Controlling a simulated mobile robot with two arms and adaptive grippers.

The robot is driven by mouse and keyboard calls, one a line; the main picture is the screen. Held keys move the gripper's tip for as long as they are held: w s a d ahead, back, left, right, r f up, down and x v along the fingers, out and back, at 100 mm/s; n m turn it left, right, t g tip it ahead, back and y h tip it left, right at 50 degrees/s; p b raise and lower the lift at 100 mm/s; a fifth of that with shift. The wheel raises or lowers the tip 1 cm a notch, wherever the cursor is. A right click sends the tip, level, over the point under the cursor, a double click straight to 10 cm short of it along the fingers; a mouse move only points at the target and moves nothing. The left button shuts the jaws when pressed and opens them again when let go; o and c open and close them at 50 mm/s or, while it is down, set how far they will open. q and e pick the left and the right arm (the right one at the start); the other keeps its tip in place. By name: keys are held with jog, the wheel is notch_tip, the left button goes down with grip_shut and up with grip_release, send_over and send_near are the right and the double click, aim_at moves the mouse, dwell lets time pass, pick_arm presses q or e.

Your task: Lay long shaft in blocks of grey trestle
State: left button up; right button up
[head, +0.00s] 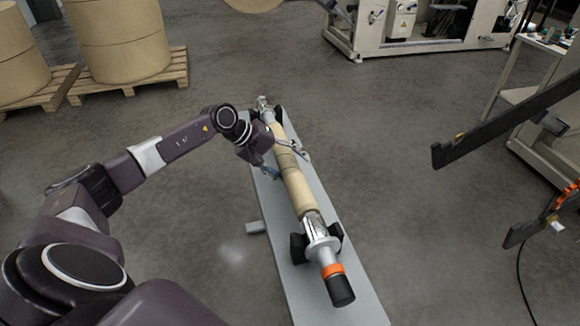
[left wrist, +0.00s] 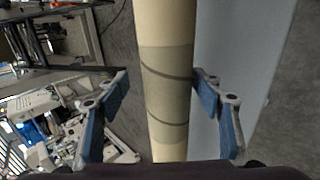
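The long shaft (head: 296,184) carries a pale tan sleeve with a darker middle band and has bright metal ends. Its near end has an orange ring and a black tip. It lies lengthwise over the grey trestle (head: 361,301), with its near metal part between the black blocks (head: 299,248); the far support is partly hidden. My left gripper (head: 284,160) is over the shaft's middle. In the left wrist view, its blue-padded fingers (left wrist: 160,100) stand open on either side of the shaft (left wrist: 168,70), with gaps visible. My right gripper is not in view.
Kraft rolls (head: 118,42) stand on wooden pallets (head: 130,82) at the back left. A pale machine (head: 425,35) is at the back. Dark arms (head: 500,125) reach in from the right. The floor around the trestle is mostly clear.

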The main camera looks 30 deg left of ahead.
pick_arm(q)
jog(key=shift+s+f, duration=0.25)
jog(key=shift+f, duration=0.2)
jog(key=shift+s+a+r, duration=0.1)
jog(key=shift+a+r, duration=0.15)
jog(key=shift+r, duration=0.05)
jog(key=v, duration=1.1)
jog(key=shift+r, duration=0.45)
